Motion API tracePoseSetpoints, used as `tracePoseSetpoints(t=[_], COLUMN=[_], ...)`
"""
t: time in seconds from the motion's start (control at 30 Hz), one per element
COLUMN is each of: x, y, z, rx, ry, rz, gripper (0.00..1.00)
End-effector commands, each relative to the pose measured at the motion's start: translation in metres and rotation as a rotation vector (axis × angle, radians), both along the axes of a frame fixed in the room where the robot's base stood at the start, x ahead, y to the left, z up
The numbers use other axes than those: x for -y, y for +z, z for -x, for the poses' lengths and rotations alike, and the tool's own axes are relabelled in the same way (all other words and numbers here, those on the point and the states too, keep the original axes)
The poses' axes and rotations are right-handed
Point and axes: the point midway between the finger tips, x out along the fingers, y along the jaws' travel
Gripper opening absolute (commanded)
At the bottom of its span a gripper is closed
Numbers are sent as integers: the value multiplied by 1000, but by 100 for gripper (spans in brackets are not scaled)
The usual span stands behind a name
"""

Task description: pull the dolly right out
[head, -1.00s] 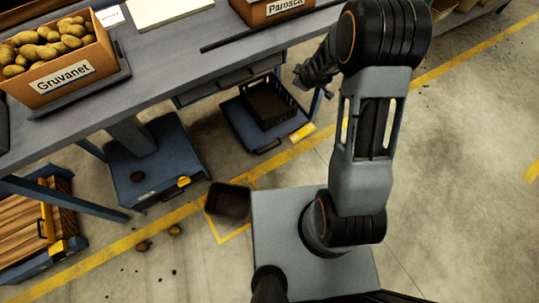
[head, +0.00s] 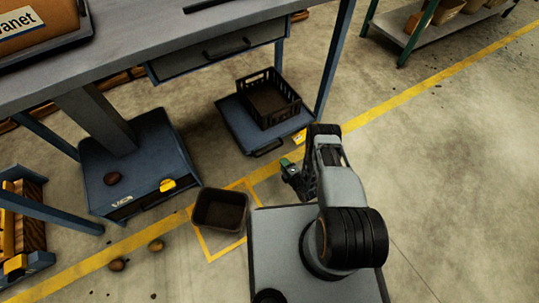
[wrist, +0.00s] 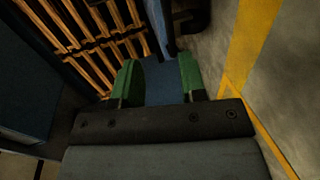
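The dolly (head: 232,120) is a low blue platform on the floor under the workbench, carrying a black slatted crate (head: 262,120). A dark bar handle (head: 268,149) is on its near edge, and a yellow tag (head: 300,136) is by its right corner. My gripper (head: 290,166) is low, just in front of the dolly and a little right of the handle, apart from it. In the wrist view its green fingers (wrist: 160,82) stand apart, with a blue surface showing between them and no handle visibly gripped.
A dark open bin (head: 220,210) stands on the floor inside yellow marking, left of my base. Loose potatoes (head: 156,245) lie nearby. The floor to the right is clear.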

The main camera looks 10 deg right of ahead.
Motion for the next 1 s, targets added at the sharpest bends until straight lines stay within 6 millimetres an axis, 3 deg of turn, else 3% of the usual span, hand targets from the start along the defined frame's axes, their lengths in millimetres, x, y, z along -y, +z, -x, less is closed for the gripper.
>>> tracePoseSetpoints(t=[0.1, 0.23, 0.7, 1.0], x=[-2, -8, -44, -57], y=[-13, -18, -36, -41], z=[8, 0, -76, -105], rx=[21, 31, 29, 27], ry=[6, 9, 8, 7], rz=[3, 5, 4, 4], gripper=[38, 38, 38, 38])
